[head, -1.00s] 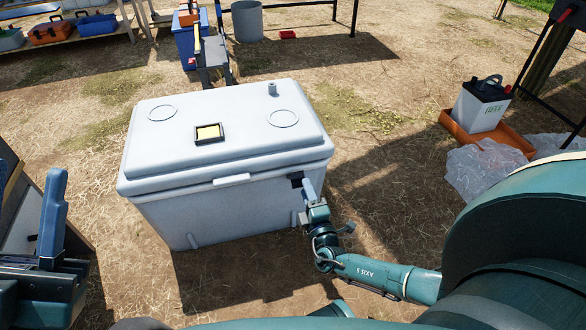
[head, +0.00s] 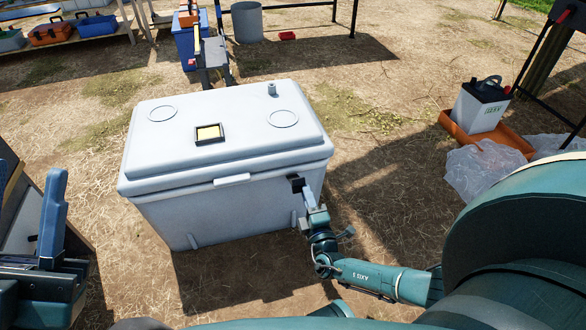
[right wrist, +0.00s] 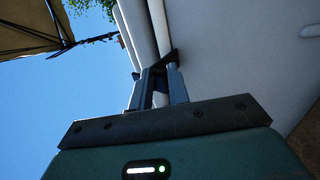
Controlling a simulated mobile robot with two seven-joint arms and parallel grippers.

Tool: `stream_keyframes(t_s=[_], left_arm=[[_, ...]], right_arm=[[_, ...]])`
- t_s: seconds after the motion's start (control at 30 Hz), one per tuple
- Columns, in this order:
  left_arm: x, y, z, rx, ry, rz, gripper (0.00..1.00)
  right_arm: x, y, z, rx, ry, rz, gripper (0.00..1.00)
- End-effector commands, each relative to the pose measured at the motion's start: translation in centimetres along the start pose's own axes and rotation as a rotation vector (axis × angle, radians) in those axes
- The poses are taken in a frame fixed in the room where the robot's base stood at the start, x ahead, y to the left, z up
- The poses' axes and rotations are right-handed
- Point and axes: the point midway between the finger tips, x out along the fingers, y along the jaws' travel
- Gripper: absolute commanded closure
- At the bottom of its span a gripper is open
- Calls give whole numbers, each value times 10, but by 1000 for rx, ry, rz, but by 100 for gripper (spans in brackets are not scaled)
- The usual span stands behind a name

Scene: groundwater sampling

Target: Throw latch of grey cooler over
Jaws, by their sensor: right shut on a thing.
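The grey cooler (head: 225,205) stands on the ground in the middle of the head view, its lid (head: 220,125) down. Its dark latch (head: 297,184) is on the front face near the right corner, just under the lid. My right gripper (head: 307,194) is shut on the latch, reaching up from below. In the right wrist view its fingers (right wrist: 157,85) meet the dark latch (right wrist: 168,60) beside the pale cooler wall (right wrist: 230,60); they partly hide the latch. My left gripper (head: 30,215) is at the left edge, apart from the cooler, its fingers spread and empty.
A white container (head: 482,105) stands in an orange tray (head: 455,128) at the right, with crumpled clear plastic (head: 484,168) beside it. A blue bin (head: 187,48) and a grey bucket (head: 247,22) are behind the cooler. Straw-strewn ground (head: 385,195) right of the cooler is open.

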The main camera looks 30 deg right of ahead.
Motion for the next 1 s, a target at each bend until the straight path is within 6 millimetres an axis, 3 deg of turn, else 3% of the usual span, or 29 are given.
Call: stream_keyframes(t_s=[1.0], left_arm=[[0, 0, 1, 0, -1, 0, 65]], right_arm=[[3, -16, -4, 8, 12, 95, 98]])
